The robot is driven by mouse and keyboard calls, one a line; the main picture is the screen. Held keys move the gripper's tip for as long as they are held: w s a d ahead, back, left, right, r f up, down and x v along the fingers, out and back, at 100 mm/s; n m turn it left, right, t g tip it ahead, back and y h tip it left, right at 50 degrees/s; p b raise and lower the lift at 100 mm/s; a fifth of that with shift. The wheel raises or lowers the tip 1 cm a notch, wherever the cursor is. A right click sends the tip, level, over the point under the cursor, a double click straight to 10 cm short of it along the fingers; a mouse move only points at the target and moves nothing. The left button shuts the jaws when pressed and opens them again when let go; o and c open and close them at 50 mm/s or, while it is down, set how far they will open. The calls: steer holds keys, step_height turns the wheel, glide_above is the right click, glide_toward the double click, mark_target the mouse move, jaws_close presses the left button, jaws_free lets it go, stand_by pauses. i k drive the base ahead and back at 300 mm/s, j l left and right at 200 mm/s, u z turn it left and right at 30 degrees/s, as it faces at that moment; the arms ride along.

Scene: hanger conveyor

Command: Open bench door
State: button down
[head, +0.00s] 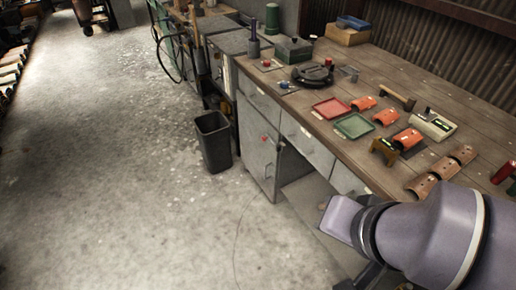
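The workbench (408,72) runs along the right side, with a wooden top and grey front. The bench door (256,160) is a grey panel below the left drawer, with a small red knob (264,138) near its upper right. It looks shut, roughly flush with the bench front. My arm comes in from the lower right, in front of the bench and well to the right of the door. My gripper is not clearly visible; it is hidden behind the arm or below the picture edge. Nothing of mine touches the door.
A black bin (213,142) stands on the floor just left of the door. Drawers (307,144) and an open lower shelf (312,200) are right of the door. Trays and orange parts lie on the bench top. The concrete floor (120,170) in front is clear.

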mark_target(260, 159)
steer(key=i+j, duration=0.55)
steer(key=j, duration=0.3)
steer(key=i+j+z, duration=0.1)
steer(key=i+j, duration=0.5)
steer(key=j, duration=0.25)
steer(key=i, duration=0.5)
